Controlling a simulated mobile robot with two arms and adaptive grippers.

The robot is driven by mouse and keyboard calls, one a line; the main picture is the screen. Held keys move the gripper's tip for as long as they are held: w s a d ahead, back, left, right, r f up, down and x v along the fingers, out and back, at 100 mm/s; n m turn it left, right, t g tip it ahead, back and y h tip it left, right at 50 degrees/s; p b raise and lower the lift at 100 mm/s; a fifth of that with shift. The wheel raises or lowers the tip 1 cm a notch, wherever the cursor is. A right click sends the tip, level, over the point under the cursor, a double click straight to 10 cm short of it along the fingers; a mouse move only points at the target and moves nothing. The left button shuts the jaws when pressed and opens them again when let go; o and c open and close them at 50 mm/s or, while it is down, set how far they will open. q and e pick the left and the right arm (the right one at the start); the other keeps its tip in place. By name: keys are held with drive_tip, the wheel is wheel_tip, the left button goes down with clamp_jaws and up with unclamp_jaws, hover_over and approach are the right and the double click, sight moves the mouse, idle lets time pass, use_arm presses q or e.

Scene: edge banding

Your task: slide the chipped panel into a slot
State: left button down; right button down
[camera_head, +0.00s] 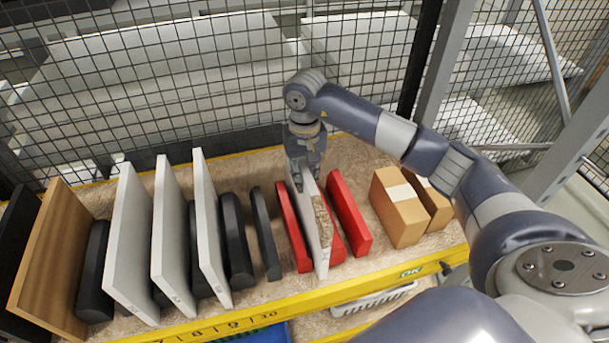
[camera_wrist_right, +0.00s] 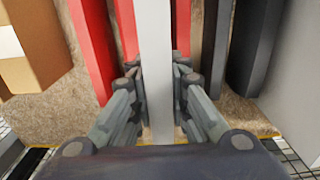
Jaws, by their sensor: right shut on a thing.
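The chipped panel (camera_head: 309,218) is a thin white board with a rough brown patch along its edge. It stands roughly upright between a red divider (camera_head: 293,228) on its left and another red divider (camera_head: 336,243) close on its right. My right gripper (camera_head: 306,184) is shut on its upper far part. In the right wrist view the panel (camera_wrist_right: 154,70) runs between the two fingers of the gripper (camera_wrist_right: 155,85), with red on both sides. Whether its bottom edge rests on the shelf is hidden. My left gripper is not in view.
A third red divider (camera_head: 349,212) stands farther right, then cardboard boxes (camera_head: 399,208). To the left are black dividers (camera_head: 236,240), several white panels (camera_head: 135,245) and a wooden board (camera_head: 50,262). A yellow front edge (camera_head: 370,293) and a wire mesh (camera_head: 190,85) bound the shelf.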

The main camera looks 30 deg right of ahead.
idle(0.3)
drive_tip(key=c, duration=1.4)
unclamp_jaws()
drive_tip(key=shift+c, duration=0.2)
drive_tip(key=shift+s+f, duration=0.1)
wheel_tip(320, 180, up, 12)
drive_tip(key=shift+r, duration=0.15)
